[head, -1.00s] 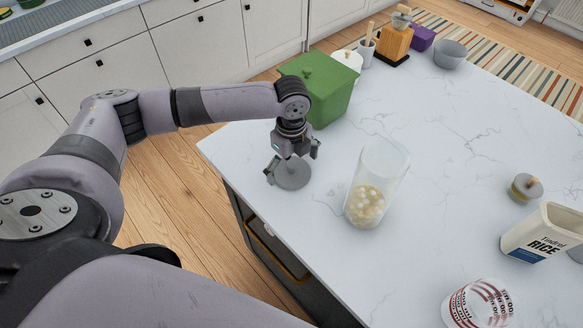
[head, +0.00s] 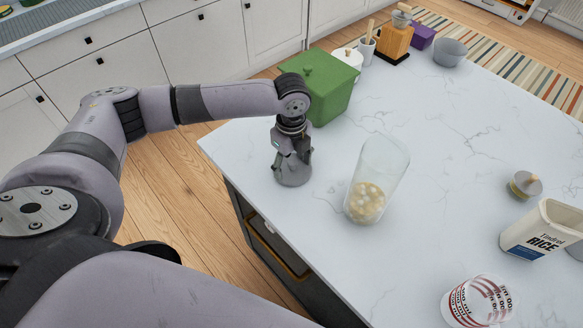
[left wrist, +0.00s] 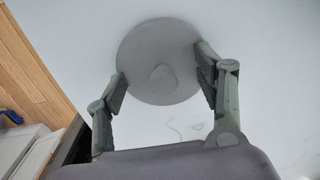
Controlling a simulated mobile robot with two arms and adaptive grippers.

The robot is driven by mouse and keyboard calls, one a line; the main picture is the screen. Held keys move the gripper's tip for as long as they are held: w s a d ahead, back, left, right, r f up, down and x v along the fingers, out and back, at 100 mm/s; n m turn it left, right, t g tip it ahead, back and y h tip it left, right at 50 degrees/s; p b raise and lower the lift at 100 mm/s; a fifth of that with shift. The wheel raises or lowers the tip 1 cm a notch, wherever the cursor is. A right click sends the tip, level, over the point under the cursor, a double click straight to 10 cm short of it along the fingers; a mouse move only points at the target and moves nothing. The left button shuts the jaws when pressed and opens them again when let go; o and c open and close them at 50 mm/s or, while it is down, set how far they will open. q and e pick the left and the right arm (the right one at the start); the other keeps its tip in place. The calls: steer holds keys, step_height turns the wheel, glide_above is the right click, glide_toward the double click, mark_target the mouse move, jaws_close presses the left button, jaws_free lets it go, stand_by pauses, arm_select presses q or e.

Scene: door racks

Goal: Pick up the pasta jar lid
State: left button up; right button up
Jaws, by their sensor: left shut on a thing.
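The pasta jar lid (head: 293,175) is a round grey disc near the left edge of the white marble counter. In the left wrist view the lid (left wrist: 158,48) shows a round knob in its middle. My left gripper (head: 291,160) points down over the lid. In the left wrist view its two fingers (left wrist: 160,78) are closed against opposite sides of the lid. An open clear jar (head: 377,175) with pale pasta in it stands to the right of the lid. My right gripper is not in view.
A green box (head: 325,85) stands close behind my left gripper. The counter's middle is clear.

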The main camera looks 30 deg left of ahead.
arm_select(q)
steer(key=shift+s+f, duration=0.2)
steer(key=c, duration=0.4)
steer(key=shift+s+d+f, duration=0.1)
steer(key=shift+f, duration=0.05)
steer(key=shift+c, duration=0.6)
